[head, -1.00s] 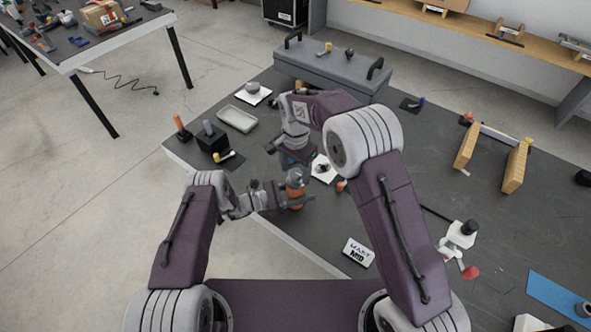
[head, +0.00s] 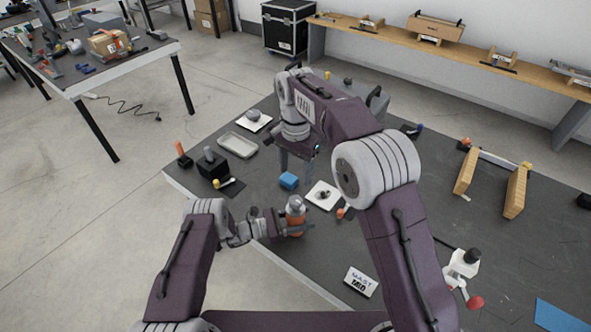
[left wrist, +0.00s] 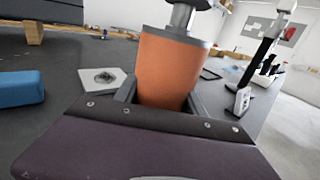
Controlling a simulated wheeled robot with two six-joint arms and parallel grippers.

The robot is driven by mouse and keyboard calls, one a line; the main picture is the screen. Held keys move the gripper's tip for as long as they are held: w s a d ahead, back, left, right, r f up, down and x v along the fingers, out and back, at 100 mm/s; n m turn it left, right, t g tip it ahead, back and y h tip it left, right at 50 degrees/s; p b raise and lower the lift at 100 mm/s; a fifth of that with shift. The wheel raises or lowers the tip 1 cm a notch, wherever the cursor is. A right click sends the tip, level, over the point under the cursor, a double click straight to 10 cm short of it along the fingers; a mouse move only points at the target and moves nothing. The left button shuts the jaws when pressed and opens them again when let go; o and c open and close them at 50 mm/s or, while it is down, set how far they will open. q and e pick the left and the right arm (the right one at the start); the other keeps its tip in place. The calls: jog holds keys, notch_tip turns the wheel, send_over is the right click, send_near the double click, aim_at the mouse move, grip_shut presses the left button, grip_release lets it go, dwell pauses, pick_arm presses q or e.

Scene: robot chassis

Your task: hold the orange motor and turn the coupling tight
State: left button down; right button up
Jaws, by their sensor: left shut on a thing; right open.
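The orange motor (head: 297,219) stands upright near the table's front left edge. My left gripper (head: 299,231) is shut around its body. In the left wrist view the orange body (left wrist: 168,68) fills the space between the fingers. A grey coupling (head: 295,202) sits on top of the motor; its lower part also shows in the left wrist view (left wrist: 182,16), cut off by the top edge. I cannot tell how tight it is. My right gripper (head: 297,160) is open, above and behind the motor, apart from it. Its fingers are partly unclear.
A blue block (head: 289,180) and a white plate with a round grey part (head: 323,195) lie just behind the motor. A grey tray (head: 238,145) and a black block (head: 212,167) stand further left. A toggle clamp (head: 462,266) and a MAST sign (head: 361,282) are to the right.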

pick_arm(q)
jog(key=c, duration=0.6)
grip_release()
jog(key=shift+o, duration=0.4)
jog(key=shift+v, duration=2.65)
jog(key=shift+b+v, duration=0.35)
jog(key=shift+v, duration=2.05)
